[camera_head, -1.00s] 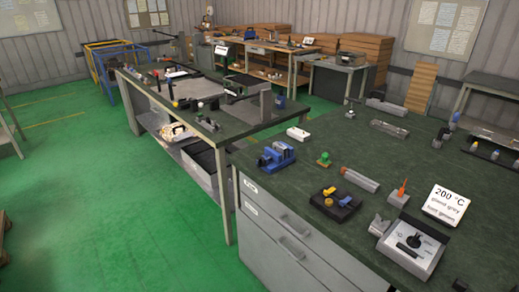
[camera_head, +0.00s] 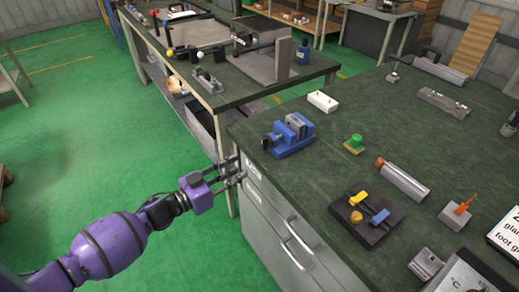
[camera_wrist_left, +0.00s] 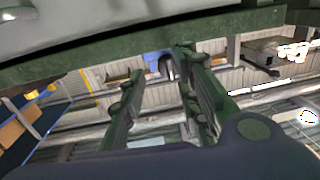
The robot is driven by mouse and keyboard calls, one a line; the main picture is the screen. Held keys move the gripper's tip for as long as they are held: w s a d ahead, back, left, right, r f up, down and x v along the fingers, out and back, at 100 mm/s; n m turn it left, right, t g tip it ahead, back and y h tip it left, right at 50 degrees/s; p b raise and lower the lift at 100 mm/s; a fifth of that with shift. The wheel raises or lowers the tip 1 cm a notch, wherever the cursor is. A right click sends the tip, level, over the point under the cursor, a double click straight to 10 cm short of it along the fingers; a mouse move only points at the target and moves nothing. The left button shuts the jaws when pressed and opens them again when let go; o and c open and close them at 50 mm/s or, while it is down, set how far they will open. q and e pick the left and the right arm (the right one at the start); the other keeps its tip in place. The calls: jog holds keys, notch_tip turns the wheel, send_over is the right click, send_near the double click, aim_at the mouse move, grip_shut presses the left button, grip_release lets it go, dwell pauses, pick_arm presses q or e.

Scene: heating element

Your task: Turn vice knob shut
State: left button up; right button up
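The blue vice (camera_head: 290,137) stands on the dark green worktop near its left corner. Its small dark knob (camera_head: 266,143) is at the vice's left end, facing the worktop's edge. My left gripper (camera_head: 234,171) is in front of the grey drawer cabinet, below and left of the vice, apart from the knob. In the left wrist view its two fingers (camera_wrist_left: 163,95) are spread with nothing between them. A blue patch (camera_wrist_left: 153,62) shows beyond the fingertips there; I cannot tell for certain that it is the vice. My right gripper is not in view.
The grey drawer cabinet (camera_head: 268,222) with handles is beside my left gripper. On the worktop near the vice are a white block (camera_head: 323,101), a green knob (camera_head: 355,141) and a dark block with yellow and blue levers (camera_head: 366,218). Green floor (camera_head: 120,175) is open at left.

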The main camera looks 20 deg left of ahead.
aim_at(262, 144)
pick_arm(q)
jog(key=shift+m+h, duration=0.6)
jog(key=shift+h, duration=0.2)
jog(key=w+d+r, duration=0.1)
jog(key=w, duration=0.2)
jog(key=w+d+r, duration=0.1)
jog(key=w, duration=0.1)
jog(key=w+d+r, duration=0.1)
jog(key=w, duration=0.2)
jog(key=shift+w+d+r, duration=0.3)
jog(key=shift+d, duration=0.1)
jog(key=shift+w+d, duration=0.2)
jog(key=shift+w, duration=0.1)
jog(key=shift+w+d, duration=0.1)
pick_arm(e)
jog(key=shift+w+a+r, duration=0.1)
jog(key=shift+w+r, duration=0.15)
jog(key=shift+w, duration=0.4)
pick_arm(q)
jog(key=shift+c, duration=0.2)
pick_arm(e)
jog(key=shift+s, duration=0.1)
pick_arm(q)
grip_shut()
